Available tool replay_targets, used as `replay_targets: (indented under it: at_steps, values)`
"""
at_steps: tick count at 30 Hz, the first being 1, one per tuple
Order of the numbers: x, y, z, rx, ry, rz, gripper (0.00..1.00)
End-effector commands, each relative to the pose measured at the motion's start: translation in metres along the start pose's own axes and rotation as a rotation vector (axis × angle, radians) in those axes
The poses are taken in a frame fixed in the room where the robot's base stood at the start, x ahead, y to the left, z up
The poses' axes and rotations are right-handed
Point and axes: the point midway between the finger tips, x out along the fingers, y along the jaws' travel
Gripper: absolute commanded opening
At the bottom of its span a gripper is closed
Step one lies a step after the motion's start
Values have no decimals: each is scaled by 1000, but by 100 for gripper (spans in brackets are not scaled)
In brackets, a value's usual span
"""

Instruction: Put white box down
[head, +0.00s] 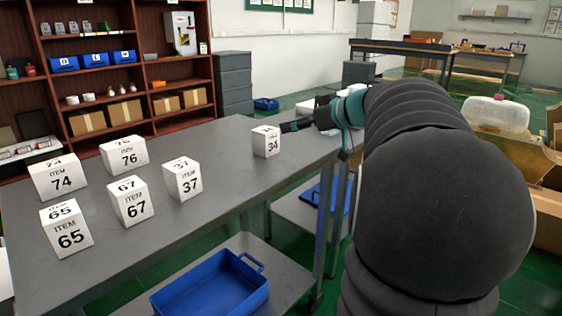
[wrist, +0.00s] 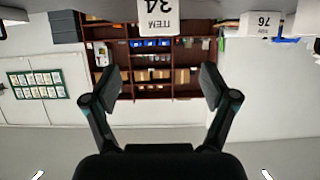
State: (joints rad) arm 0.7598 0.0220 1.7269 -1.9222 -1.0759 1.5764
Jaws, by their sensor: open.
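The white box marked ITEM 34 (head: 266,141) stands upright on the grey table (head: 225,160), near its far right part. It also shows in the upside-down wrist view (wrist: 158,18), at the top edge and partly cut off. My gripper (head: 288,127) is just right of this box in the head view. In the wrist view my gripper (wrist: 161,82) has its two fingers spread wide with nothing between them. The box lies beyond the fingertips and appears apart from them.
Other white boxes stand on the table's left part: 37 (head: 183,180), 67 (head: 130,203), 65 (head: 66,229), 74 (head: 58,178) and 76 (head: 124,154). The tabletop between 37 and 34 is clear. A blue tray (head: 212,290) sits on the lower shelf.

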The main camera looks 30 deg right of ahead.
Motion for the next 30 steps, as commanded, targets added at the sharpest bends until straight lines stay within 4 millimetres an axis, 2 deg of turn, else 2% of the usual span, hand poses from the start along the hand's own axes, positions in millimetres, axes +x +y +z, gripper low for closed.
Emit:
replay_targets:
  at_steps: [5,8,14,16,18,20,23,26,29,30]
  values:
    - [0,-1,-2,-5,7,5,85]
    - [4,-8,-16,-31,56,41,85]
    - [2,-35,-68,-103,250,267,85]
    - [-6,-44,-76,-102,289,371,85]
    - [-14,-53,-74,-81,299,467,85]
    - [-23,-61,-65,-54,284,542,85]
    - [-34,-78,-35,8,212,637,85]
    - [-45,-103,9,79,87,688,85]
    - [-52,-138,66,146,-81,679,85]
    - [-55,-155,90,168,-155,657,85]
